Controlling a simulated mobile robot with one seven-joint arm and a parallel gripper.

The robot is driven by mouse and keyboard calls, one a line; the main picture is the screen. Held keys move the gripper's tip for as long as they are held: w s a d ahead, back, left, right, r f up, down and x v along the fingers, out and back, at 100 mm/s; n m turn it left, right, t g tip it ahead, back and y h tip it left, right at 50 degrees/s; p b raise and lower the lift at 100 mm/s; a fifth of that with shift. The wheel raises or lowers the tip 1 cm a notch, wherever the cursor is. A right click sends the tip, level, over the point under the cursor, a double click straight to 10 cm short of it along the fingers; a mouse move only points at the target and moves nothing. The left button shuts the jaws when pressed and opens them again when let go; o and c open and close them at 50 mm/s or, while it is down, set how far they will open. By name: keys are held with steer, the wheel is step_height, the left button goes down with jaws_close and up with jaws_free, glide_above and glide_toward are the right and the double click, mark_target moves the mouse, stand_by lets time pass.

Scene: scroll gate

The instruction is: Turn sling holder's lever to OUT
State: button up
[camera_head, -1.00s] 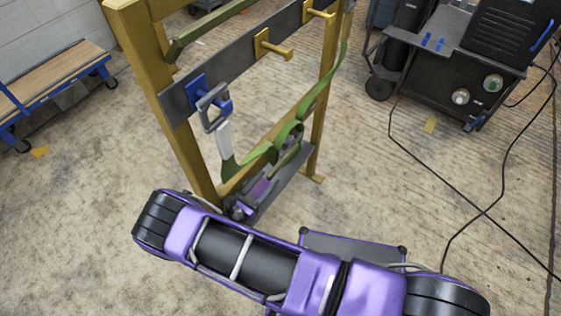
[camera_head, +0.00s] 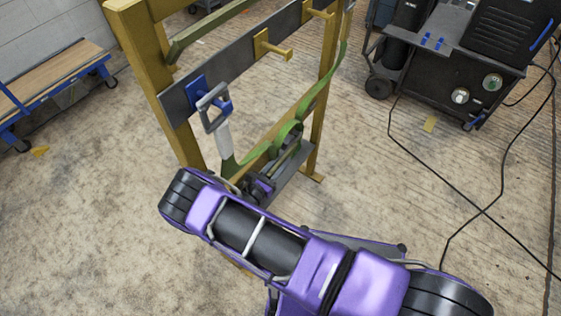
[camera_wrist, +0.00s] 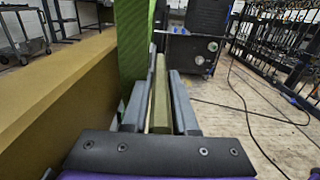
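A yellow frame (camera_head: 323,101) carries a grey crossbar (camera_head: 233,59). A blue bracket with a grey loop handle (camera_head: 213,108) sits at the crossbar's left end. A green sling (camera_head: 324,88) hangs along the frame and also shows in the wrist view (camera_wrist: 133,40). In the wrist view an olive bar (camera_wrist: 160,95) lies between the two grey fingers of my gripper (camera_wrist: 159,100); it may be the lever. The bar nearly fills the gap, and I cannot tell whether both fingers touch it. In the head view my arm partly hides the gripper, low inside the frame. No OUT mark is legible.
A yellow beam (camera_wrist: 45,95) runs close along the left of my gripper. A peg (camera_head: 272,46) sticks out from the crossbar. A black wheeled machine (camera_head: 470,75) stands at the right with cables on the floor. A blue trolley (camera_head: 55,85) stands at the left.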

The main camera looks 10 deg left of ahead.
jaws_close()
stand_by(1.1)
